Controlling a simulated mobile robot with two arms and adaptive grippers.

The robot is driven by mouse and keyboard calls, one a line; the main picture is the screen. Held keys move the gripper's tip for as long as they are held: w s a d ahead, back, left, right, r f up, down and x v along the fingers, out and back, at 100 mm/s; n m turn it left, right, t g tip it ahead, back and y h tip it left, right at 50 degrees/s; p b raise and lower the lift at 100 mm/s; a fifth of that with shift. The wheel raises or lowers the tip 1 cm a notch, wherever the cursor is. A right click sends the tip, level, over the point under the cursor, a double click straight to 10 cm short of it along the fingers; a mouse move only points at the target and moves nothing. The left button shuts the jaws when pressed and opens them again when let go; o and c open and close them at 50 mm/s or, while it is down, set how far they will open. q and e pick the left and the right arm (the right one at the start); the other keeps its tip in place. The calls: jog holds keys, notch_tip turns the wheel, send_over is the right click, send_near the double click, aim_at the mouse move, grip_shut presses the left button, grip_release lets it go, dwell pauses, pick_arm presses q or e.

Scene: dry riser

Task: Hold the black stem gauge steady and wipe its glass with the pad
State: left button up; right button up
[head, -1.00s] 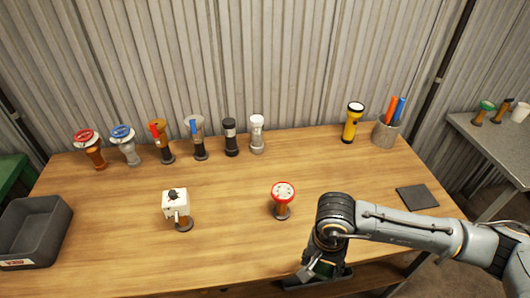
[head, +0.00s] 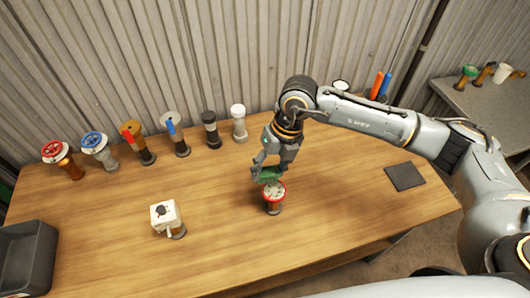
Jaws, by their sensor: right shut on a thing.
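A gauge with a red rim and white face (head: 274,190) stands upright near the middle of the wooden table. Its short stem looks brown rather than black, on a dark foot. My left gripper is not in view.
A white box-shaped fitting (head: 164,214) stands left of the gauge. Several valves and fittings, including a black one (head: 210,129), line the back. A dark mat (head: 405,177) lies at right and a grey bin (head: 38,262) at left. The front middle is clear.

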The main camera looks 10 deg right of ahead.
aim_at(274, 172)
jog(key=shift+w+a+r+m, duration=0.15)
jog(key=shift+w+m, duration=0.1)
jog(key=shift+m, duration=0.25)
jog(key=shift+s+f+b, duration=0.1)
jog(key=shift+f+b, duration=0.25)
jog(key=shift+f, duration=0.2)
jog(key=shift+f+b, duration=1.25)
jog(key=shift+f, duration=1.1)
jog(key=shift+s+r+n, duration=0.1)
jog(key=shift+r+n, duration=0.1)
jog(key=shift+n, duration=0.4)
jog(key=n, duration=0.2)
jog(key=r+n+g, duration=0.1)
jog(key=s+n, duration=0.1)
jog(key=n, duration=0.1)
jog(key=shift+s+d+r+n+h, duration=0.1)
jog(key=shift+d+r+n+h, duration=0.2)
jog(key=shift+r, duration=0.05)
jog(key=s+d+r+n+h, duration=0.2)
jog(key=s+d+r+n, duration=0.1)
jog(key=n, duration=1.1)
jog(key=s+d+r+n+t+h, duration=0.1)
jog(key=s+d+r+n+h, duration=0.2)
jog(key=n, duration=1.1)
jog(key=shift+s+d+r+n+b, duration=0.25)
jog(key=shift+d+r+n+b, duration=0.15)
jog(key=shift+d+r, duration=0.2)
